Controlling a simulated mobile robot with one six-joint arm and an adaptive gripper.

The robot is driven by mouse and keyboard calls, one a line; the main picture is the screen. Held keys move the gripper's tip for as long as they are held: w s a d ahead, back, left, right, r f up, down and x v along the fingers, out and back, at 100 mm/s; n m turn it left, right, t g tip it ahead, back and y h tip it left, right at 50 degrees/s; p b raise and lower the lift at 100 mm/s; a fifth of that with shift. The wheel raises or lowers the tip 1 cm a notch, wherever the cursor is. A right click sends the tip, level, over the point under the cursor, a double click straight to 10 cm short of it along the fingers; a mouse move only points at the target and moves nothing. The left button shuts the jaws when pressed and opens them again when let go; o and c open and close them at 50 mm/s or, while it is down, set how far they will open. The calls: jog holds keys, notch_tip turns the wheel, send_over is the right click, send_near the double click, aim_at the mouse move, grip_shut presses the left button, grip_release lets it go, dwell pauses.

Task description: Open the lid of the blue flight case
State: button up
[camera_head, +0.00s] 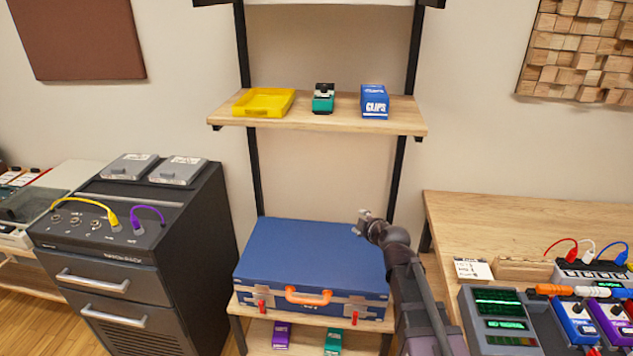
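The blue flight case (300,256) lies flat on a low wooden shelf in the middle of the head view. Its lid is down. An orange handle (308,297) and two red latches sit on its front face, one latch near the left (262,305) and one near the right (346,313). My arm rises from the lower right, along the case's right side. My gripper (365,220) is at the upper right of the case, near its back right corner. It is small and seen from behind, so I cannot tell its opening or whether it touches the case.
A yellow tray (263,102), a green pedal (323,98) and a blue CLIPS box (375,101) stand on the shelf (415,122) above. A dark drawer cabinet (140,250) is at the left. A wooden desk (520,215) with pedals and cables is at the right.

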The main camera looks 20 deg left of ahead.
jog(key=s+d+f+m+g+h+p, duration=0.1)
jog(key=d+m, duration=0.2)
jog(key=d, duration=0.2)
jog(key=s+d+f+m+g+h+p, duration=0.1)
jog(key=s+d+m+g+p, duration=0.1)
jog(key=d, duration=0.4)
jog(key=shift+s+m+h, duration=0.25)
jog(key=shift+m+h, duration=0.15)
